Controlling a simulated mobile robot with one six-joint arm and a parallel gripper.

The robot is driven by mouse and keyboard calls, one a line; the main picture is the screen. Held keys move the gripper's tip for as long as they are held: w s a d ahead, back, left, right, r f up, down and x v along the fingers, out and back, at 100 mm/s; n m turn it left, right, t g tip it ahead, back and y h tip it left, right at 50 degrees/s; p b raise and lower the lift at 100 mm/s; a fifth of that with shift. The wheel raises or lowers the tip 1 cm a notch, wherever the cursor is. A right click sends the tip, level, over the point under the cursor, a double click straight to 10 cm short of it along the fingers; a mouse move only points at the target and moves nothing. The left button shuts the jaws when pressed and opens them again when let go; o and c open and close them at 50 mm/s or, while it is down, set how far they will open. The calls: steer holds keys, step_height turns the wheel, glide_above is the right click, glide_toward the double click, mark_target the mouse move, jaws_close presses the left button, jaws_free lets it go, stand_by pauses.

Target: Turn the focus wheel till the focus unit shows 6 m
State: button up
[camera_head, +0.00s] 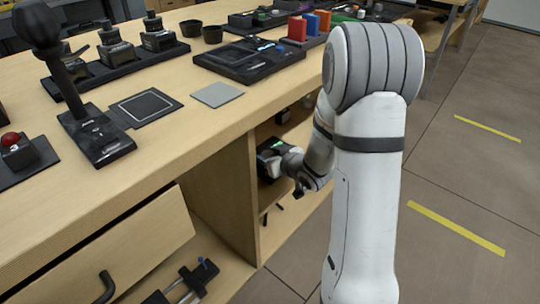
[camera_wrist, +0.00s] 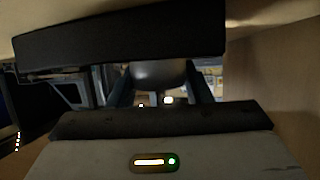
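The readout is too small to read. My gripper reaches into this bay from the right, and its fingertips cannot be made out in the head view. In the wrist view, a grey rounded thing (camera_wrist: 160,73), probably the focus wheel, lies between the two dark fingers of my gripper (camera_wrist: 160,88). I cannot tell whether the fingers touch it. A dark bar (camera_wrist: 120,38) crosses the top of that view.
The bench top (camera_head: 215,125) lies above the bay, and a wooden upright (camera_head: 245,190) bounds the bay on the left. A drawer (camera_head: 125,255) stands partly open at lower left. A black joystick (camera_head: 75,90) and a control panel (camera_head: 248,58) stand on top. The floor at right is clear.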

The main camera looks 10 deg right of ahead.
steer(key=c, duration=0.5)
steer(key=shift+o, duration=0.2)
steer(key=shift+f+m+h+b, duration=0.15)
steer(key=shift+m+h+b, duration=0.15)
steer(key=shift+b, duration=0.2)
steer(key=m+t+h+b, duration=0.1)
steer(key=m+h+b, duration=0.1)
steer(key=b, duration=0.1)
steer(key=shift+a+f, duration=0.1)
steer(key=shift+m+h+b, duration=0.8)
steer(key=shift+h+b, duration=0.1)
steer(key=shift+h, duration=0.1)
steer(key=shift+r+m+h+b, duration=0.2)
steer(key=shift+m+h+b, duration=0.1)
steer(key=shift+m+h, duration=0.4)
steer(key=shift+h, duration=0.3)
steer(key=shift+r, duration=0.1)
steer(key=o, duration=1)
